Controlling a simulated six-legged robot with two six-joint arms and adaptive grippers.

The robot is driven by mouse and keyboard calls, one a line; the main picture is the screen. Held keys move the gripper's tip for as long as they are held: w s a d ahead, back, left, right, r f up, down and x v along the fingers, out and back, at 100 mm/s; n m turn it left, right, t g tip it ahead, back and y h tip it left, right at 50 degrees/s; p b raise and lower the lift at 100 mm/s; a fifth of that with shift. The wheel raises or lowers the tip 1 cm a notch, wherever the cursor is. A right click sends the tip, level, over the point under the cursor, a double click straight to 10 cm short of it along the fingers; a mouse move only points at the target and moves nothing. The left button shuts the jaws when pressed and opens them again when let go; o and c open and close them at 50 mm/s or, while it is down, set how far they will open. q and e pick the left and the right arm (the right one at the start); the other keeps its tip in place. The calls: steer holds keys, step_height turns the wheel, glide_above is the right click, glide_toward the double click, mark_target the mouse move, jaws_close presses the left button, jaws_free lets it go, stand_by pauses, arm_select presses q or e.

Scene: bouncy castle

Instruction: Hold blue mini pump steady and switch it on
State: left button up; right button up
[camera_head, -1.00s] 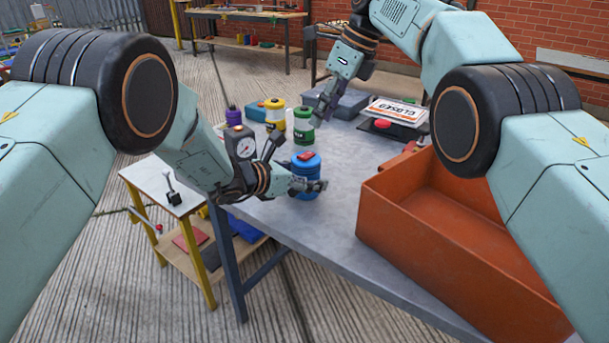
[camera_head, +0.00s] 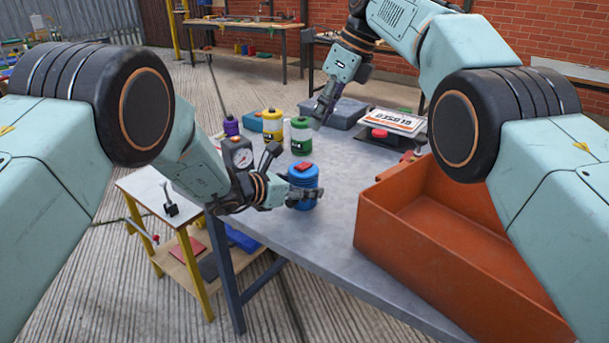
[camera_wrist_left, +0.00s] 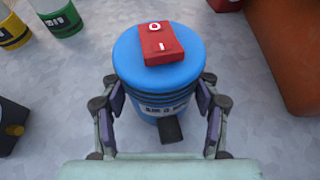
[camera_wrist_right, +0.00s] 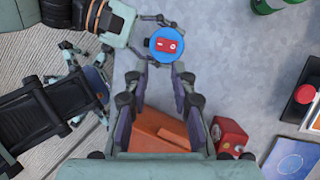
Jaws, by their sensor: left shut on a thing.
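The blue mini pump (camera_head: 303,184) stands upright on the grey table, with a red rocker switch (camera_head: 305,167) on top. In the left wrist view the switch (camera_wrist_left: 160,43) shows an O on its far half and an I on its near half. My left gripper (camera_head: 304,197) is shut around the pump's body, one finger on each side; the pump (camera_wrist_left: 130,60) fills the space between them. My right gripper (camera_head: 320,118) is raised behind the pump, empty. In the right wrist view its fingers (camera_wrist_right: 160,75) are apart, with the pump (camera_wrist_right: 158,56) beyond their tips.
A yellow can (camera_head: 272,127), a green can (camera_head: 301,137) and a purple bottle (camera_head: 231,126) stand behind the pump. A large orange box (camera_head: 440,255) takes up the table's right side. Clear tabletop lies between pump and box.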

steer(key=shift+n+t+y, duration=0.3)
steer(key=shift+t+y, duration=0.1)
steer(key=v, duration=0.2)
steer(key=a+v, duration=0.1)
steer(key=v, duration=0.5)
steer(key=shift+w+a+r, duration=0.1)
steer(key=shift+a+r, duration=0.05)
steer(key=shift+r, duration=0.2)
jaws_close()
step_height(320, 180, down, 6)
steer(key=s+d+n+t+y, duration=0.1)
steer(key=s+n+t+y, duration=0.1)
steer(key=n, duration=3.1)
steer(key=shift+d+f+t+y, duration=0.25)
steer(key=shift+d+t+y, duration=0.05)
steer(key=shift+y, duration=0.1)
